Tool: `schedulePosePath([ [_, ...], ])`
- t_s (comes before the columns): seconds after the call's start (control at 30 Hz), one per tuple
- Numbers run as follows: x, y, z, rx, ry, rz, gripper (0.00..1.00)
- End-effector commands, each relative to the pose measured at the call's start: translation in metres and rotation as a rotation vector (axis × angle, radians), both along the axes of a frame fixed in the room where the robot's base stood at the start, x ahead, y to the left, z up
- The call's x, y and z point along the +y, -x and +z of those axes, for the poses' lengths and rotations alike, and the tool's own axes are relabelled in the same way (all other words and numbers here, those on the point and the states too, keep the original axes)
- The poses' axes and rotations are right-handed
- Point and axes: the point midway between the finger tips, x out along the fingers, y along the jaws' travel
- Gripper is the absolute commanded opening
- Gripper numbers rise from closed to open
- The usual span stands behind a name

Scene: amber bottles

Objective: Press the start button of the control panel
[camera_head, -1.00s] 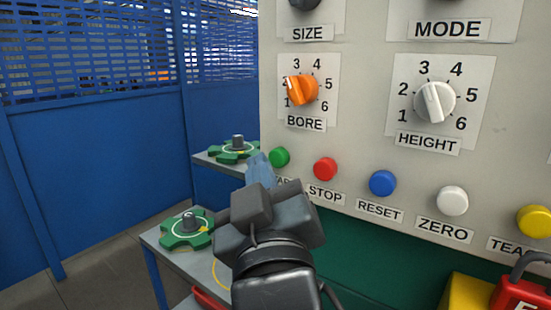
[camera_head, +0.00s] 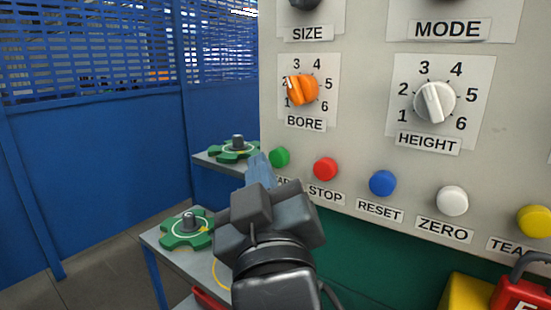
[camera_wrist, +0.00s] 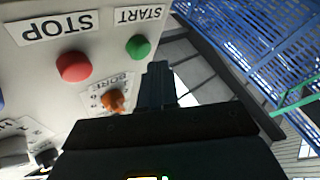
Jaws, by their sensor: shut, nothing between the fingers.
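The control panel (camera_head: 375,150) is a beige upright board with knobs and a row of coloured buttons. The green start button (camera_head: 279,157) is at the left end of the row, its label partly hidden by my gripper. In the wrist view the green button (camera_wrist: 138,47) shows beside its START label (camera_wrist: 139,14). My gripper (camera_head: 260,165) is shut and empty, its fingertips just left of the green button in the head view. In the wrist view the fingers (camera_wrist: 158,75) lie just below and right of the button. I cannot tell whether they touch the panel.
The red STOP button (camera_head: 325,169) is close on the right, then blue RESET (camera_head: 382,183) and white ZERO (camera_head: 453,201). The orange BORE knob (camera_head: 302,90) is above. Green parts (camera_head: 187,230) sit on grey tables at left. A blue fence (camera_head: 90,130) stands behind.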

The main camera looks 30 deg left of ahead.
Motion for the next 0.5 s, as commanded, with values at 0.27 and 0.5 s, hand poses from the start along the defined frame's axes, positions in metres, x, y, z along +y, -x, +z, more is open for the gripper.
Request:
schedulePosePath([
  [0.27,-0.0008,-0.0074,0.0011,0.000,0.000,-0.001,0.00],
  [0.5,-0.0008,-0.0085,0.0005,0.000,0.000,0.000,0.00],
])
